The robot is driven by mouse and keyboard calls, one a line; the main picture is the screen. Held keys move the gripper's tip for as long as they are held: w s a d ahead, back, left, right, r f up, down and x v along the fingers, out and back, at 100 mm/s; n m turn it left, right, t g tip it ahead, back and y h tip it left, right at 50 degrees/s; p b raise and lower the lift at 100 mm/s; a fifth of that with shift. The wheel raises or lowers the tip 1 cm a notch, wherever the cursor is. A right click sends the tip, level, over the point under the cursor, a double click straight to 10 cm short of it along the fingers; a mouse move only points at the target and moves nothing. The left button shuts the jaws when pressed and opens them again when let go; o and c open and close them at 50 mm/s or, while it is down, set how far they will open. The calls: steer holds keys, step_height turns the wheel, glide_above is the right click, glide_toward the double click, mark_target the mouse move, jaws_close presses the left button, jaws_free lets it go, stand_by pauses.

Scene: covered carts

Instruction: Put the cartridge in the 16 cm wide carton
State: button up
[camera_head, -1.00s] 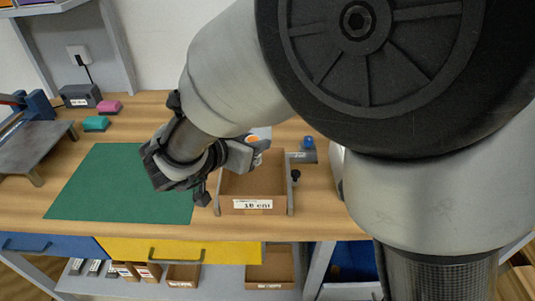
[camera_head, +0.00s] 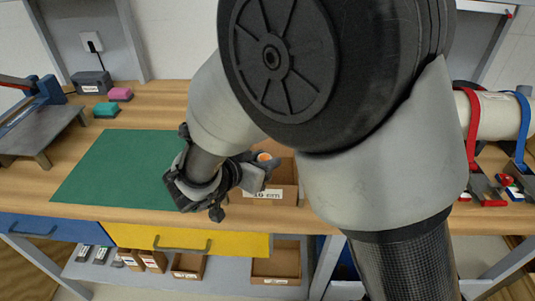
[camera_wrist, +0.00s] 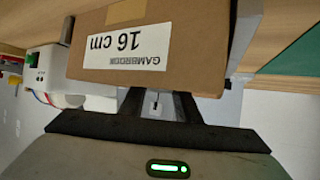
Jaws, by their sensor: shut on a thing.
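The carton (camera_head: 284,190) stands on the bench with its label to the front. Its brown front face (camera_wrist: 190,62) fills the top of the wrist view, with the "16 cm" label upside down. My gripper (camera_head: 266,172) is over the left part of the carton and hides some of it. It is shut on the cartridge (camera_head: 264,156), whose orange round end shows just above the fingers. In the wrist view my fingers (camera_wrist: 159,97) pass the carton's rim edge, and their tips are hidden behind the front wall. The cartridge's lower part is hidden.
A green mat (camera_head: 115,170) lies left of the carton. A yellow drawer (camera_head: 185,240) is below the bench edge. Red and blue straps hold a pale cylinder (camera_head: 498,115) at right.

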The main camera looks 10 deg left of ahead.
steer(key=o, duration=1.1)
